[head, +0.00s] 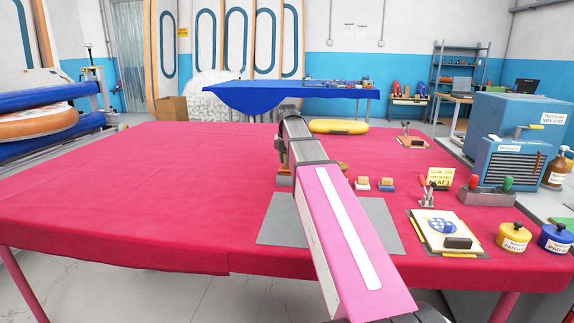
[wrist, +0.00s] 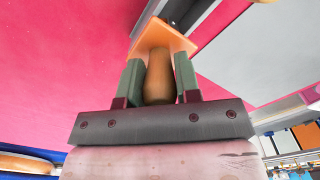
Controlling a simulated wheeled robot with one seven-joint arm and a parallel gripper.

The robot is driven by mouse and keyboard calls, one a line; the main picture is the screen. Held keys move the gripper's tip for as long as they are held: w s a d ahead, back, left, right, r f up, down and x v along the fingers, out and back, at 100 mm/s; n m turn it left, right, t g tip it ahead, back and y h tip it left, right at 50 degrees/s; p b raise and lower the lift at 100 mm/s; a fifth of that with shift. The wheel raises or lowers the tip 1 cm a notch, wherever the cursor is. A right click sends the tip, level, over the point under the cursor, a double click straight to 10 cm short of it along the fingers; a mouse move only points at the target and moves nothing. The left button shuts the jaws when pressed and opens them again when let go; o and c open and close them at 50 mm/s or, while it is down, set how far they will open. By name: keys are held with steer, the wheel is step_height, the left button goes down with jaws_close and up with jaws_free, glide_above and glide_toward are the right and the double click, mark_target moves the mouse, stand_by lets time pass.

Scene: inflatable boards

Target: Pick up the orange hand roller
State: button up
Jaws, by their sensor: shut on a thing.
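The orange hand roller shows in the wrist view as an orange bracket (wrist: 165,37) with a wooden handle (wrist: 159,80). My gripper (wrist: 158,76) has its two green-grey fingers closed on either side of that handle. The roller's dark cylinder lies past the bracket and is partly hidden. In the head view, a small orange part of the roller (head: 283,171) shows left of my pink arm, low over the red table by the grey mat's far-left corner. My arm hides most of the rest. I cannot tell whether it touches the table.
The red table (head: 130,190) is clear on the left. The grey mat (head: 285,222) lies under my arm. Small blocks (head: 386,184), a patch tray (head: 448,232), yellow and blue pots (head: 513,238) and a blue machine (head: 515,160) crowd the right. A yellow ring (head: 338,126) lies at the back.

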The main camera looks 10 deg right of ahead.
steer(key=r, duration=0.1)
steer(key=s+r, duration=0.1)
steer(key=shift+a+r, duration=0.15)
steer(key=shift+r, duration=0.15)
steer(key=s+a+r, duration=0.4)
steer(key=s+r, duration=0.2)
steer(key=s, duration=0.3)
steer(key=shift+s+r, duration=0.25)
steer(key=shift+s, duration=0.15)
steer(key=o, duration=0.3)
steer(key=shift+c, duration=0.6)
steer(key=shift+s, duration=0.1)
